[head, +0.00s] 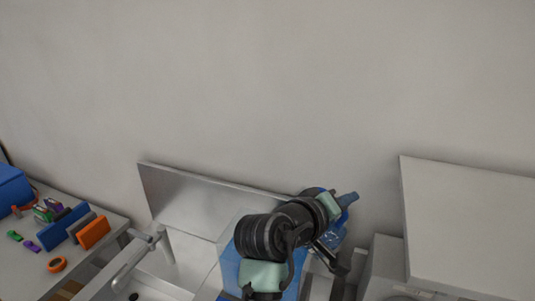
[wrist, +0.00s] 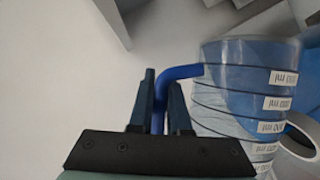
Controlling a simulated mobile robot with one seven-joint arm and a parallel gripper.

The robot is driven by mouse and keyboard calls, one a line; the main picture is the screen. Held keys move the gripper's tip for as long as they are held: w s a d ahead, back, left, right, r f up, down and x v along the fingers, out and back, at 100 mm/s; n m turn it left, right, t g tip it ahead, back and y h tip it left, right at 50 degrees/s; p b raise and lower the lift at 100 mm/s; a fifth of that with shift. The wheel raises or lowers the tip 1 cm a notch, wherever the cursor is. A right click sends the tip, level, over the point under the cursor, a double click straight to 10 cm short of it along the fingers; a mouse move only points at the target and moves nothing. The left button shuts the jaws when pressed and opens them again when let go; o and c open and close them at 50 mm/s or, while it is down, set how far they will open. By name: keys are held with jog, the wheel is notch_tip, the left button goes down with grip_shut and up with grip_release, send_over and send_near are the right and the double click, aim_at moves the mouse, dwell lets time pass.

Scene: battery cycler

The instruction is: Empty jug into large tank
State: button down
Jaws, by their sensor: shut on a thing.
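In the wrist view my gripper (wrist: 160,88) is shut on the blue handle of the jug (wrist: 235,82). The jug is translucent blue, with dark rings and several white "ml" labels down its side. The handle bends from between my fingers to the jug's wall. In the head view a blue part of the jug (head: 335,238) shows beyond my arm, which hides much of it. A pale blue translucent container (head: 230,262), perhaps the large tank, stands behind and left of my arm, partly hidden. I cannot tell how much liquid the jug holds.
A metal sink with a tap (head: 135,262) and a grey back panel (head: 200,202) stands left of my arm. A bench (head: 105,217) with coloured small items lies further left. A large pale box (head: 465,225) stands at right. The wall behind is bare.

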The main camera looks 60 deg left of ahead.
jog(key=shift+s+d+r, duration=0.1)
jog(key=shift+s+r, duration=0.1)
jog(key=shift+w+a, duration=0.15)
jog(key=shift+a, duration=0.05)
jog(key=shift+s, duration=0.2)
jog(key=shift+w+a, duration=0.1)
jog(key=shift+w, duration=0.05)
jog(key=shift+s+n, duration=0.2)
jog(key=shift+n, duration=0.1)
jog(key=shift+w+a+t, duration=0.1)
jog(key=shift+t, duration=0.2)
jog(key=shift+s+r+b, duration=0.1)
jog(key=shift+s+b, duration=0.1)
jog(key=shift+b, duration=0.1)
jog(key=shift+w+a, duration=0.15)
jog(key=shift+s+n+h, duration=0.2)
jog(key=shift+n+h, duration=0.1)
